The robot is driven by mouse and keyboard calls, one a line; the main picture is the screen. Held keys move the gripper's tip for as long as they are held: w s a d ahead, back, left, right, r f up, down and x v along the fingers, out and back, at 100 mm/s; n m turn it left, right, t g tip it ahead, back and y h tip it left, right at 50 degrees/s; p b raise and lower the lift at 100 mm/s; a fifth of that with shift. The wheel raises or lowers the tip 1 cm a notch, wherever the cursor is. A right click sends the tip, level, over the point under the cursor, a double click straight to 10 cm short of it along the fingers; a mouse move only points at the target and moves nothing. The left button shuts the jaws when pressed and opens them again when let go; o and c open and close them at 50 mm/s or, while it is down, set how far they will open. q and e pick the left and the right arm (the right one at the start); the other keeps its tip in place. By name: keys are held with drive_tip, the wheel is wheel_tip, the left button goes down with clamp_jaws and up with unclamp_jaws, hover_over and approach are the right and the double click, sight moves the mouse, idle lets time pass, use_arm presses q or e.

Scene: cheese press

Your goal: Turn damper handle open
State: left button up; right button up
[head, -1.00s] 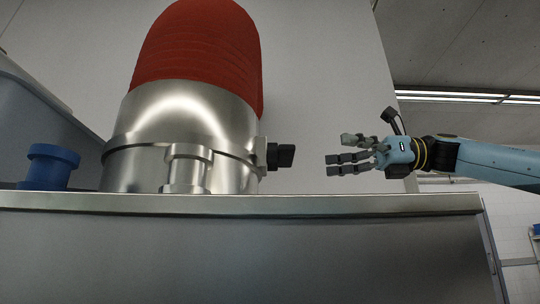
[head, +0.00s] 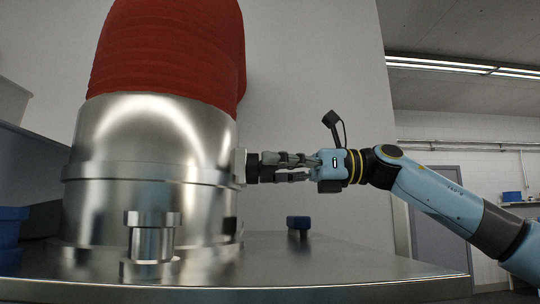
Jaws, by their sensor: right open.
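The damper handle (head: 252,168) is a small black knob on a pale mount at the right side of a shiny steel cylinder (head: 140,190). A red ribbed hose (head: 170,50) rises from the top of the cylinder. My right gripper (head: 268,167) comes in from the right, level with the handle, with its dark fingers reaching up to it. The fingers are open and overlap the handle's right end in the picture. I cannot tell whether they touch it. My left gripper is not in view.
A short steel fitting (head: 152,240) stands in front of the cylinder on the metal table (head: 350,265). Blue parts (head: 10,235) stand at the left edge. The table's right part is clear.

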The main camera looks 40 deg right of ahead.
drive_tip(key=c, duration=0.9)
drive_tip(key=shift+c, duration=0.2)
drive_tip(key=shift+m, duration=0.3)
drive_tip(key=m+p, duration=0.2)
drive_tip(key=m, duration=0.2)
drive_tip(key=shift+w+r+p, duration=0.1)
drive_tip(key=shift+w+p, duration=0.05)
drive_tip(key=shift+p, duration=0.15)
drive_tip(key=m+p, duration=0.3)
drive_tip(key=m, duration=0.1)
drive_tip(key=shift+d+m, duration=0.1)
drive_tip(key=shift+m, duration=0.3)
drive_tip(key=m+p, duration=0.4)
drive_tip(key=m, duration=0.1)
drive_tip(key=shift+w+p, duration=0.1)
drive_tip(key=shift+p, duration=0.2)
drive_tip(key=shift+f+m+p, duration=0.2)
drive_tip(key=shift+m+p, duration=0.55)
drive_tip(key=shift+m, duration=0.15)
drive_tip(key=shift+f+m+p, duration=0.15)
drive_tip(key=shift+m+p, duration=0.55)
drive_tip(key=shift+m, duration=0.2)
